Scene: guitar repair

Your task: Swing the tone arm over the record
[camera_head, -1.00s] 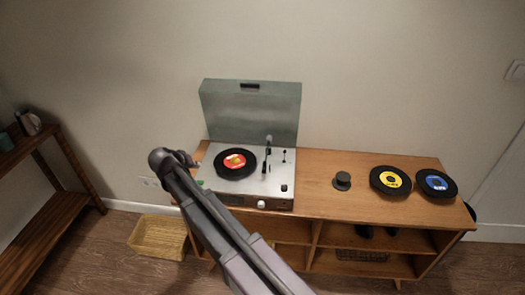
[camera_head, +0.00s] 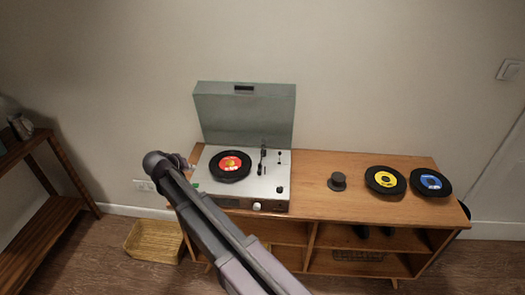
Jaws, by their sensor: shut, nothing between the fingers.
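The record player (camera_head: 216,190) stands on the left part of a wooden sideboard, its grey lid (camera_head: 246,115) raised. A black record (camera_head: 218,174) with a red label lies on its platter. The thin tone arm (camera_head: 262,160) stands to the right of the record, roughly straight front to back, and appears clear of the disc. My gripper (camera_head: 187,166) is at the far end of my arm, by the player's left edge and apart from the tone arm. It is small and partly hidden by my wrist; it looks shut and empty.
A dark round knob-like object (camera_head: 337,181) and two records, one yellow-labelled (camera_head: 385,180) and one blue-labelled (camera_head: 430,182), lie on the sideboard (camera_head: 310,198) to the right. A wicker basket (camera_head: 154,241) is on the floor. A wooden shelf (camera_head: 40,230) stands at the left.

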